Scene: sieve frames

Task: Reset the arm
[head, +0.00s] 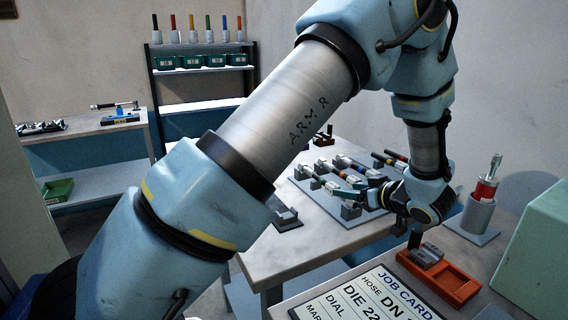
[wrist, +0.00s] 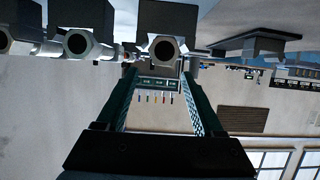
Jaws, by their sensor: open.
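My arm crosses the head view from lower left to upper right and bends down to the bench. My gripper (head: 354,184) is at the right end of the bench's rows of parts, fingers pointing left. In the wrist view, which looks upside down, its two green fingers (wrist: 159,75) stand apart with a gap between them. A hollow-ended grey fitting (wrist: 165,47) in a dark block shows at the top of that view, near the fingertips. Nothing is clamped between the fingers. The exact distance from fingers to fitting cannot be told.
Several hose parts (head: 322,170) lie in holders on the white bench (head: 300,250). Close by are an orange tray (head: 457,284), a job card (head: 362,300), a red-bodied tool in a grey holder (head: 480,208) and a pale green box (head: 535,250). A shelf (head: 200,108) stands behind.

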